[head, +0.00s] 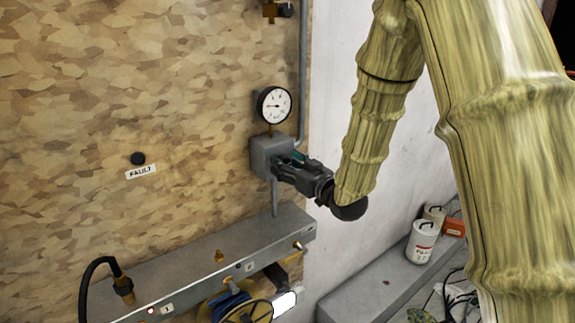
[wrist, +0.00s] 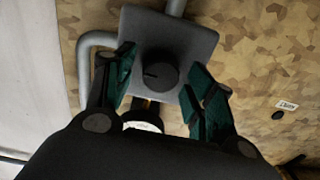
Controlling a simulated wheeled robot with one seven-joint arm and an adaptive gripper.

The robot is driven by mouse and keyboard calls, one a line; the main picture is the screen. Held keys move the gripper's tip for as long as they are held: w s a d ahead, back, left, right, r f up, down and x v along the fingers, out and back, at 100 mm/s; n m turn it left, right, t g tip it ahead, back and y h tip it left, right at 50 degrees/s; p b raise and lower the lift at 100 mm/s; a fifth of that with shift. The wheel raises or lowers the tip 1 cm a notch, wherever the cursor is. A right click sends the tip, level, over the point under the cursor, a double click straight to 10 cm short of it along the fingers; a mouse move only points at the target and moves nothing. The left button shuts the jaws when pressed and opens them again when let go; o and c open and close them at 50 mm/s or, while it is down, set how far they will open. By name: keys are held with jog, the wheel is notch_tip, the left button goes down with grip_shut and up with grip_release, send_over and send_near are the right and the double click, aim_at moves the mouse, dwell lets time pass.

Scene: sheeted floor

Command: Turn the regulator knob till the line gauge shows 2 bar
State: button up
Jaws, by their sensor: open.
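The regulator is a grey box (head: 262,150) on the wood-chip board, with the round white line gauge (head: 273,105) above it. The gauge needle seems to point left; its numbers are too small to read. The dark round knob (wrist: 158,74) faces me in the wrist view, with a short mark towards its left side. My gripper (wrist: 158,82) is open, with one green-lined finger on each side of the knob and gaps visible. In the head view my gripper (head: 288,162) is at the box front and hides the knob. Part of the gauge (wrist: 143,127) shows below the knob in the wrist view.
A grey pipe (head: 303,70) runs beside the gauge. Below is a metal ledge (head: 190,265) with fittings, a black hose and a yellow-blue reel (head: 240,308). A FAULT label (head: 141,171) is on the board at left. White cans (head: 422,242) stand at lower right.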

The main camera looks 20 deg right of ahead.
jog(key=v, duration=1.2)
jog(key=s+a+f+m+g+h+b, duration=0.15)
jog(key=s+f+g, duration=0.3)
jog(key=f, duration=1.25)
jog(key=s+f+m+g+h, duration=0.1)
jog(key=s+f+g+h, duration=0.4)
jog(key=f, duration=1.3)
jog(key=s+a+f+g, duration=0.1)
jog(key=s+f+g, duration=0.1)
jog(key=s+f, duration=0.4)
jog(key=s+f+m+g, duration=0.1)
jog(key=s+f+g, duration=0.2)
jog(key=s, duration=0.9)
jog(key=s+a+f+g, duration=0.1)
jog(key=s+f+g, duration=0.1)
jog(key=s+f, duration=0.7)
jog(key=shift+s+a+f+m, duration=0.35)
jog(key=shift+s, duration=0.1)
jog(key=shift+g, duration=0.25)
